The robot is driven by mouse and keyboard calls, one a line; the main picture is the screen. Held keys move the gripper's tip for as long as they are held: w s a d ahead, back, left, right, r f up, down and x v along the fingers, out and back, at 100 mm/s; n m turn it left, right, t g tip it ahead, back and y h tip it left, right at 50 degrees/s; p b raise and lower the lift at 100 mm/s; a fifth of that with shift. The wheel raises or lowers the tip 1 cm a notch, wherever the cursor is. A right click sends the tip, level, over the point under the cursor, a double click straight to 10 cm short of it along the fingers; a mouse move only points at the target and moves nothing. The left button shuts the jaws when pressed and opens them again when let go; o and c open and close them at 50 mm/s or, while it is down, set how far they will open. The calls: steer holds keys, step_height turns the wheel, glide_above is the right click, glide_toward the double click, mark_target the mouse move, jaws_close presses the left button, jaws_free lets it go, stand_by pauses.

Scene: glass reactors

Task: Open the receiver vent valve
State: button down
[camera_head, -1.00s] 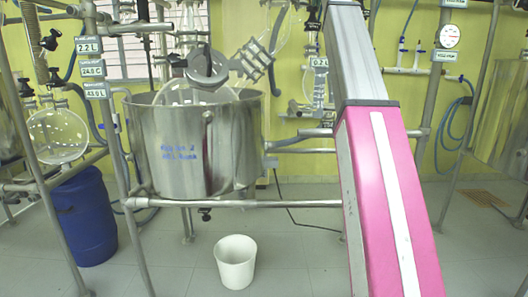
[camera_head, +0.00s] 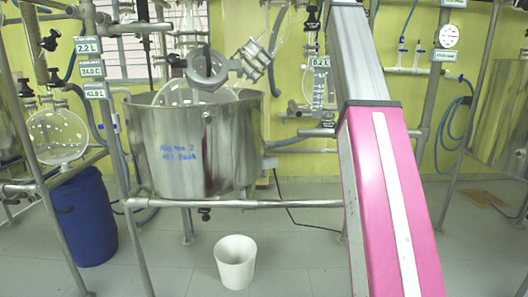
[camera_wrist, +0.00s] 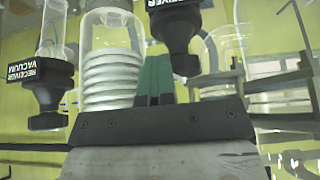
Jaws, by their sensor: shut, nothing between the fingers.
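In the wrist view, a black valve knob (camera_wrist: 181,38) hangs at the top centre right. Its label reads "RECEIVER" and its other word is cut off by the frame edge, so I cannot confirm it is the vent valve. A second black knob (camera_wrist: 45,95) at the left is labelled "RECEIVER VACUUM". My gripper (camera_wrist: 155,64) has its green fingers together and empty. The fingertips are just left of and below the top knob in the picture; I cannot tell whether they touch it. I cannot make out either knob in the head view.
In the head view, a large steel vessel (camera_head: 190,150) sits in a pipe frame. A white bucket (camera_head: 235,263) and blue drum (camera_head: 84,215) stand on the floor.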

steer(key=shift+s+f, duration=0.15)
step_height(320, 180, up, 6)
stand_by(0.7)
steer(key=a+f, duration=0.3)
steer(key=f, duration=0.2)
steer(key=shift+a+f, duration=0.15)
steer(key=shift+f, duration=0.25)
stand_by(0.5)
steer(key=shift+d+f, duration=0.2)
steer(key=shift+d, duration=0.55)
stand_by(0.6)
